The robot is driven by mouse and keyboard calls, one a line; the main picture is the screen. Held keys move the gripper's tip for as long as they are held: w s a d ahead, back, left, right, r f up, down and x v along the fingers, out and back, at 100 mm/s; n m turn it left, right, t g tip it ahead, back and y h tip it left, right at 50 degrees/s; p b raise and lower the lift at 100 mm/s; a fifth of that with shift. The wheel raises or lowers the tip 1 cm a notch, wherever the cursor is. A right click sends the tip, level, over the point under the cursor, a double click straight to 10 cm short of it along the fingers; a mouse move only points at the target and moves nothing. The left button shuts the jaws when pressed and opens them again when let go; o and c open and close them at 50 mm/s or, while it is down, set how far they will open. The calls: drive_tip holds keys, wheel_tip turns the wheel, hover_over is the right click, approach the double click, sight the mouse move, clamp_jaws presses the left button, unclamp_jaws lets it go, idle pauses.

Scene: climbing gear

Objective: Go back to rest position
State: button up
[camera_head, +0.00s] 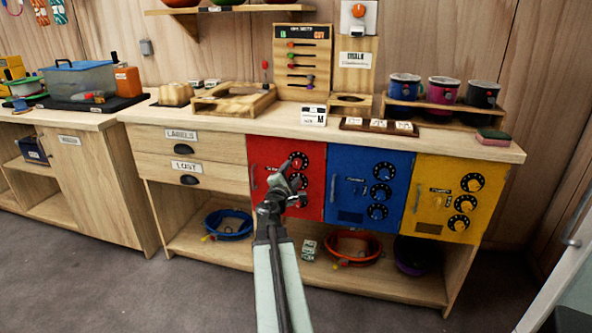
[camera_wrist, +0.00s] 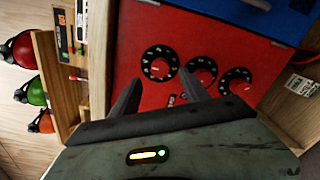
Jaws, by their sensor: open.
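My gripper (camera_head: 284,181) is in front of the red locker door (camera_head: 262,155) in the head view, near its dials. In the wrist view my gripper (camera_wrist: 160,95) is open, with two dark fingers spread and nothing between them. Past the fingers are the red door (camera_wrist: 222,45) and its black dials (camera_wrist: 160,63). I cannot tell whether a fingertip touches the door or a dial. My arm hides part of the red door and the shelf below it.
Right of the red door are a blue door (camera_head: 368,187) and a yellow door (camera_head: 460,198). The wooden counter (camera_head: 480,148) above carries a white block (camera_head: 313,115), a mug rack (camera_head: 440,106) and a sponge (camera_head: 493,137). Coiled ropes lie on the lower shelf (camera_head: 400,283). Grey floor (camera_head: 140,295) is clear.

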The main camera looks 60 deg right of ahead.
drive_tip(key=v, duration=0.2)
drive_tip(key=shift+s+a, duration=0.1)
drive_tip(key=shift+a, duration=0.25)
